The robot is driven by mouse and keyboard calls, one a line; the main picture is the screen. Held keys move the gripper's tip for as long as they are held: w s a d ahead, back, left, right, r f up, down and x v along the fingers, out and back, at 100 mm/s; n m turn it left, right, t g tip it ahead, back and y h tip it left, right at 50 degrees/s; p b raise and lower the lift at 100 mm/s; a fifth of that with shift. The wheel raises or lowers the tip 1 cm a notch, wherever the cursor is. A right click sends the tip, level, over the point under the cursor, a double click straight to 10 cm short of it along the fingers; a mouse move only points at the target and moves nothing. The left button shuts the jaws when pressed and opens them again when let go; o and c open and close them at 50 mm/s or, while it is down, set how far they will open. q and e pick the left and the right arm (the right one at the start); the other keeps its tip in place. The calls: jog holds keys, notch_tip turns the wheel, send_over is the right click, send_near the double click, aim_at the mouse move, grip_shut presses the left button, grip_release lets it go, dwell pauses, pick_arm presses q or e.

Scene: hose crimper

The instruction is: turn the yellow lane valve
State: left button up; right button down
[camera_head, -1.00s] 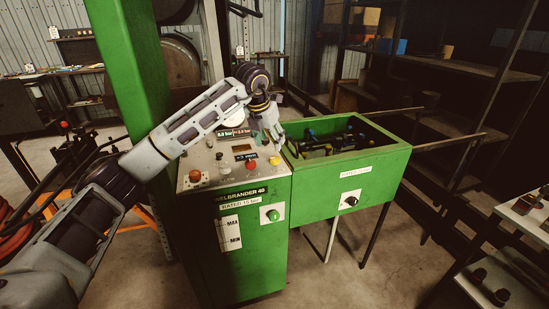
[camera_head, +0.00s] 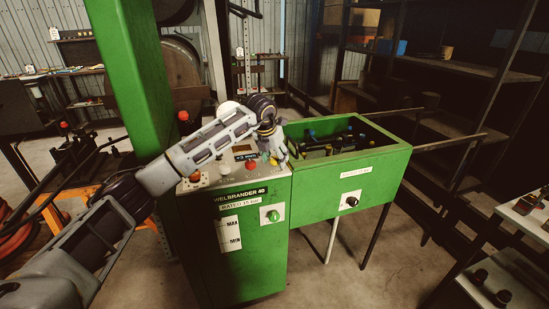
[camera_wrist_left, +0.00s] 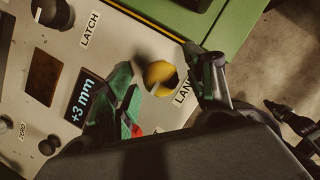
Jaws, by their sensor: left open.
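The yellow lane valve is a round yellow knob (camera_wrist_left: 160,77) on the grey control panel, beside a label that starts "LAN". In the head view the knob (camera_head: 273,161) shows small at the panel's right edge, partly covered by my gripper. My left gripper (camera_head: 276,150) is just above it, pointing down. In the left wrist view the open fingers (camera_wrist_left: 168,88) stand on either side of the knob, with a gap to the right finger. Whether the left finger touches it I cannot tell. My right gripper is not in view.
On the panel are a red knob (camera_head: 252,165), a "+3 mm" display (camera_wrist_left: 87,103) and a black latch knob (camera_wrist_left: 54,13). A green open bin (camera_head: 345,165) adjoins the panel's right side. A green column (camera_head: 130,75) stands behind my arm.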

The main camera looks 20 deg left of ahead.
pick_arm(q)
jog(key=c, duration=1)
